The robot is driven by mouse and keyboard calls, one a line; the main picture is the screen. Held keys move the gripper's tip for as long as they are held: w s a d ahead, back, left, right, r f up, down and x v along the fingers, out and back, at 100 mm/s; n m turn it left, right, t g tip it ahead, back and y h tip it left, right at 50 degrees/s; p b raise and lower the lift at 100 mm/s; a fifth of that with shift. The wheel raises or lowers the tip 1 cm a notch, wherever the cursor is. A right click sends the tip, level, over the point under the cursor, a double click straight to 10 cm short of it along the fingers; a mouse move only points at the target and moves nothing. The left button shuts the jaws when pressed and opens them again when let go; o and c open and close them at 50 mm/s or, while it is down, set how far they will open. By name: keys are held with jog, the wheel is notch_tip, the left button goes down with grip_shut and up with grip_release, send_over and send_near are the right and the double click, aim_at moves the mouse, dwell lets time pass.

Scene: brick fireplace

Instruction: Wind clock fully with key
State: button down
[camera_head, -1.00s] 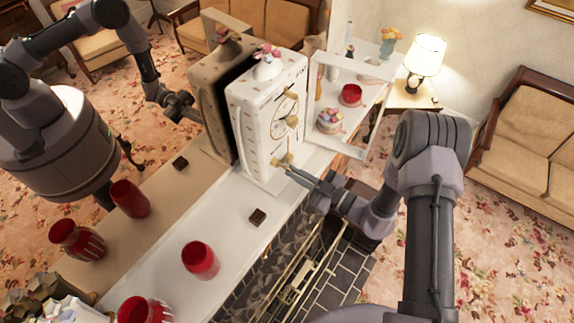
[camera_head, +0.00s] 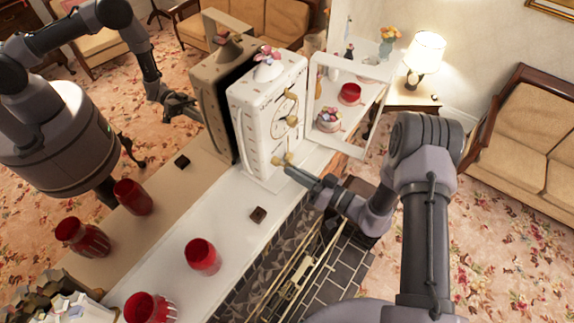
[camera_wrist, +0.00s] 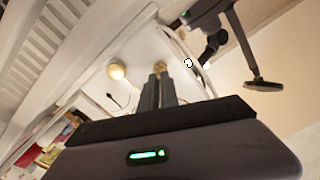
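The white clock (camera_head: 262,128) stands upright on the mantel in the head view. A glass-panelled frame, which looks like its open door, stands at its right. A gold knob shows mid-face in the head view, and also in the wrist view (camera_wrist: 116,70). The gold key (camera_head: 282,159) is at the low part of the clock face. My gripper (camera_head: 292,170) is shut on the key from the right; the key's gold end shows beyond the fingertips in the wrist view (camera_wrist: 159,67). Whether the key sits inside a hole cannot be told.
A small dark block (camera_head: 258,215) and a red cup (camera_head: 203,257) stand on the white mantel (camera_head: 185,225) left of the clock. Another red cup (camera_head: 147,308) is nearer. A mirror behind repeats the clock and my arm. The fireplace is below the mantel edge.

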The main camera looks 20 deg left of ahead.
jog(key=c, duration=1.8)
grip_release()
jog(key=shift+o, duration=1.3)
jog(key=shift+w+a, duration=0.1)
jog(key=shift+a, duration=0.15)
jog(key=o, duration=0.5)
jog(key=shift+d, duration=0.1)
